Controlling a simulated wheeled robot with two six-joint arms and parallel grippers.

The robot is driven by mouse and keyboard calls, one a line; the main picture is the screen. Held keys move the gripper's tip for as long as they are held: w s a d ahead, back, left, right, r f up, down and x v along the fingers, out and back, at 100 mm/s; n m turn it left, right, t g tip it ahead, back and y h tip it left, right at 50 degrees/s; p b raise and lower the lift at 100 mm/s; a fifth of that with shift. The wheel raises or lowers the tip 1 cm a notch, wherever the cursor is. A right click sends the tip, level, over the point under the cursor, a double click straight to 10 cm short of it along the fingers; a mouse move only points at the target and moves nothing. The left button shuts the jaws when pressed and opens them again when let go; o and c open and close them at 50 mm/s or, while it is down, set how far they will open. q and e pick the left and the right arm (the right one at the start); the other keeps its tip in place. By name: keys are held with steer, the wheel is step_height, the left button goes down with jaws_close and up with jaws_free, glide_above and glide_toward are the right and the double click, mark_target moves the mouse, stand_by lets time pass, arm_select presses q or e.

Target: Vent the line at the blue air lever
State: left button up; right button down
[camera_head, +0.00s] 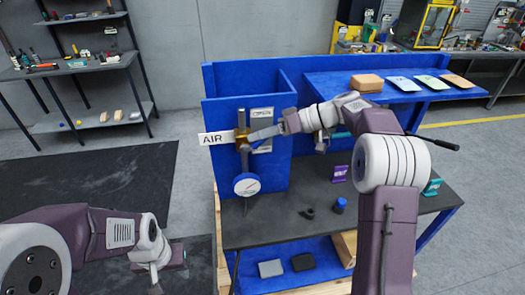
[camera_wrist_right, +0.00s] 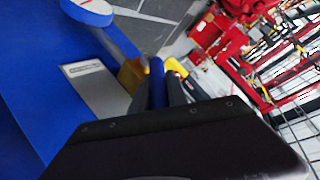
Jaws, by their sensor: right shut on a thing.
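The brass air valve (camera_head: 242,140) sits on a grey vertical pipe against the blue panel, beside a white AIR sign (camera_head: 215,138). My right gripper (camera_head: 255,135) reaches it from the right. In the right wrist view the blue air lever (camera_wrist_right: 157,72) stands between the dark fingers of my right gripper (camera_wrist_right: 158,90), which is shut on it. A yellow-brass part of the valve (camera_wrist_right: 131,74) shows beside the lever. In the head view the lever is mostly hidden by the gripper. My left gripper (camera_head: 156,282) hangs low at the bottom left, away from the valve; its fingers are unclear.
A round white gauge (camera_head: 247,186) is on the pipe below the valve. The dark bench top (camera_head: 285,228) holds a blue cap-like part (camera_head: 340,205), a small black part (camera_head: 308,213) and a purple card (camera_head: 340,173). A blue shelf (camera_head: 330,87) is at the right.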

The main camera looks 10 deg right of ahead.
steer(key=shift+d+f+m+t+y+b, duration=0.4)
steer(key=shift+f+y+b, duration=0.65)
steer(key=shift+b, duration=1.85)
steer(key=shift+d+f+m+t+y+b, duration=0.4)
steer(key=shift+y+b, duration=1.3)
steer(key=shift+b, duration=1.15)
steer(key=shift+d+f+m+t+y+b, duration=0.35)
steer(key=shift+f+y+b, duration=0.7)
steer(key=shift+b, duration=1.85)
steer(key=shift+r+y, duration=0.3)
steer(key=shift+g, duration=0.25)
steer(key=c, duration=1.3)
jaws_free()
steer(key=shift+w, duration=0.1)
steer(key=v, duration=0.9)
steer(key=shift+f, duration=0.1)
